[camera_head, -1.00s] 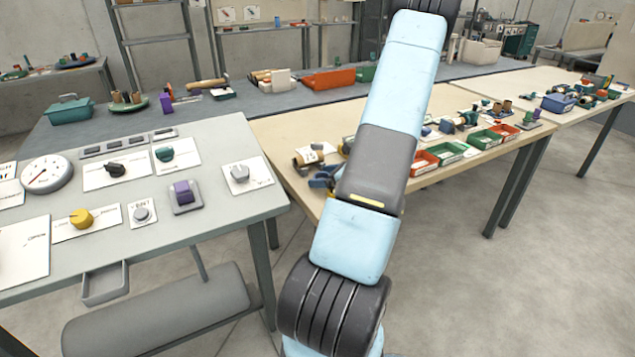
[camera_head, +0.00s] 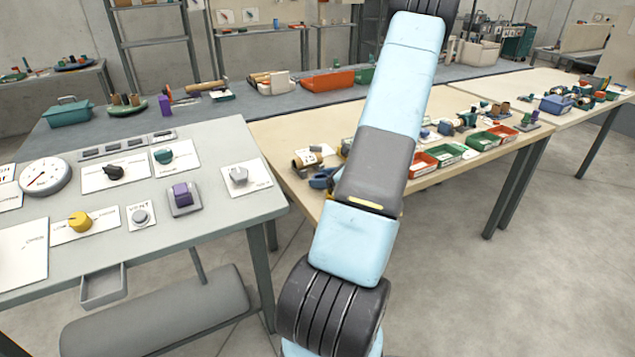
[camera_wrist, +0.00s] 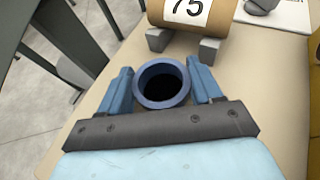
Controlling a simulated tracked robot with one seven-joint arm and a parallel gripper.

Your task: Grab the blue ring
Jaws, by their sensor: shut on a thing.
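The blue ring (camera_wrist: 142,86) shows in the wrist view as a short round piece with a dark hole, over the beige tabletop. I cannot tell whether the ring touches the table. In the head view my arm hides most of this spot, and only a small blue part shows at the table's front edge.
A tan roll (camera_wrist: 190,12) marked 75 rests on grey blocks just beyond the ring. The beige table's (camera_head: 290,125) front edge is close. A grey control panel table (camera_head: 215,215) stands to the left. Red and green trays (camera_head: 445,153) lie to the right.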

